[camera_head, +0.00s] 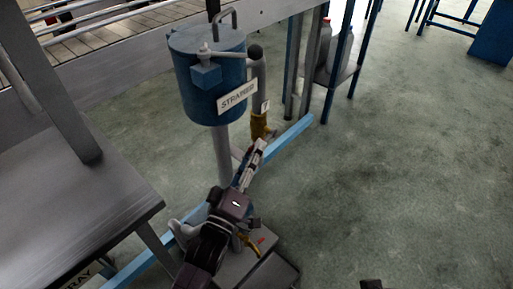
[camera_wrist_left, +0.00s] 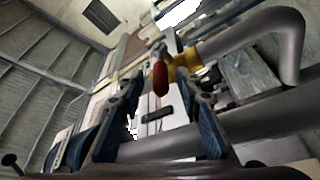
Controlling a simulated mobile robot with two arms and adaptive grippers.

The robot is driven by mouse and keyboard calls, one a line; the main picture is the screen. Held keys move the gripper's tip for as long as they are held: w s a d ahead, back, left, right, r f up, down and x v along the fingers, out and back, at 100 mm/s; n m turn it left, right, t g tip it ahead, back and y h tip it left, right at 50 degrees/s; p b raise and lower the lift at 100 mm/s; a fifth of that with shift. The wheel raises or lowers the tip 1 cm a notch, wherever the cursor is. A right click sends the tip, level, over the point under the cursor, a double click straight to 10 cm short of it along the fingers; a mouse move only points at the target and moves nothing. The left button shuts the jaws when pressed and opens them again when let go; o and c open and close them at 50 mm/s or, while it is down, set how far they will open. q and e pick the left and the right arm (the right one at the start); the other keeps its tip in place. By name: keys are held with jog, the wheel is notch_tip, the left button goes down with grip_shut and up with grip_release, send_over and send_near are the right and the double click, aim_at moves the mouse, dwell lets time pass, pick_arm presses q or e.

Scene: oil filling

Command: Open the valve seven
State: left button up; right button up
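A brass-yellow valve (camera_head: 261,127) sits low on the grey pipe beside the blue strainer, below a small white tag (camera_head: 265,106) too small to read. My left gripper (camera_head: 257,150) reaches up toward this valve from below. In the left wrist view a valve with a red handle (camera_wrist_left: 160,78) and yellow body (camera_wrist_left: 186,60) shows just beyond the gap between the fingertips. The left gripper (camera_wrist_left: 158,92) is open, its fingers apart on either side of the handle, with no clear contact. A dark piece at the bottom edge of the head view may be my right gripper.
Another yellow valve with a red part (camera_head: 250,243) is low beside my left arm. A grey table (camera_head: 75,200) is at the left. A light blue floor beam (camera_head: 290,133) runs behind. The floor (camera_head: 400,170) at right is clear.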

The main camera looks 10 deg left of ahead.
pick_arm(q)
jog(key=shift+x, duration=1.1)
jog(key=shift+f, duration=0.1)
grip_shut()
